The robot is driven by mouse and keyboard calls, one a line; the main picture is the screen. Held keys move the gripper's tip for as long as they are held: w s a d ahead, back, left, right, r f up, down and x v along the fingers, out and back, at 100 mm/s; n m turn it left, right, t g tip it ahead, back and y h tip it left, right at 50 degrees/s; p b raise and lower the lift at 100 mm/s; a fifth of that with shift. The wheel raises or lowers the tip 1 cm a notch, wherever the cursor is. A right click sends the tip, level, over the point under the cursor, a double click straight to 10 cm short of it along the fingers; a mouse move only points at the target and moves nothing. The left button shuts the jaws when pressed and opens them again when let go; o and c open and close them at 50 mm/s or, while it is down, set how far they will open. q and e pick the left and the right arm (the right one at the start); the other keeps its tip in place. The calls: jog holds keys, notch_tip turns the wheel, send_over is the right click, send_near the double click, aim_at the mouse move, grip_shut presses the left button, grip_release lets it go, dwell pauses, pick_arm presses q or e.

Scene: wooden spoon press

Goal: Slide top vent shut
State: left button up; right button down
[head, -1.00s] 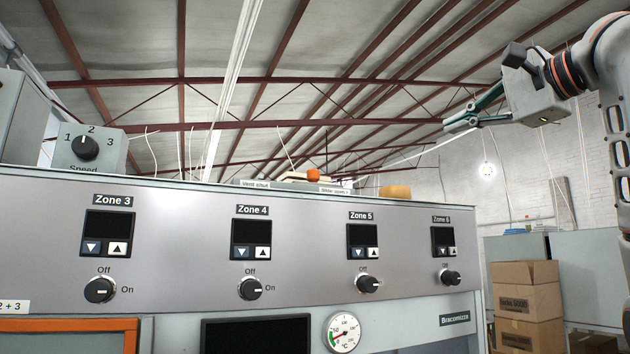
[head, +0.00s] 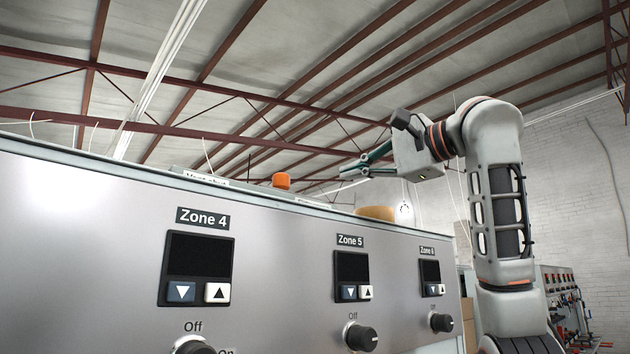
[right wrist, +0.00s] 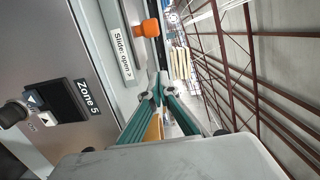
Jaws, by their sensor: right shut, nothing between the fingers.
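The top vent's orange knob (head: 281,181) stands on top of the grey press, behind the upper edge of the front panel. In the right wrist view the orange knob (right wrist: 146,28) is at the upper middle, beside a white label (right wrist: 123,55) reading "Slide: open >". My right gripper (head: 343,172) is shut and empty, above the press top and to the right of the knob, apart from it. In the right wrist view its fingertips (right wrist: 158,93) meet below the knob. The slide itself is mostly hidden by the panel edge. My left gripper is not in view.
The press front panel (head: 110,245) carries Zone 4, Zone 5 and Zone 6 displays and dials. A yellowish object (head: 376,213) sits on the top below my right gripper. The space above the press is open.

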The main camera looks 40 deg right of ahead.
aim_at(303, 196)
jog(key=w+p, duration=0.1)
jog(key=w, duration=0.2)
jog(key=w+a+p, duration=0.1)
jog(key=w, duration=0.2)
jog(key=w+p, duration=0.1)
jog(key=w, duration=0.2)
jog(key=shift+w+a, duration=0.1)
jog(key=shift+a, duration=0.2)
jog(key=a, duration=0.3)
jog(key=shift+a, duration=0.35)
jog(key=shift+w+a+f+p, duration=0.1)
jog(key=shift+f+p, duration=0.05)
jog(key=shift+p, duration=0.15)
jog(key=shift+a, duration=0.15)
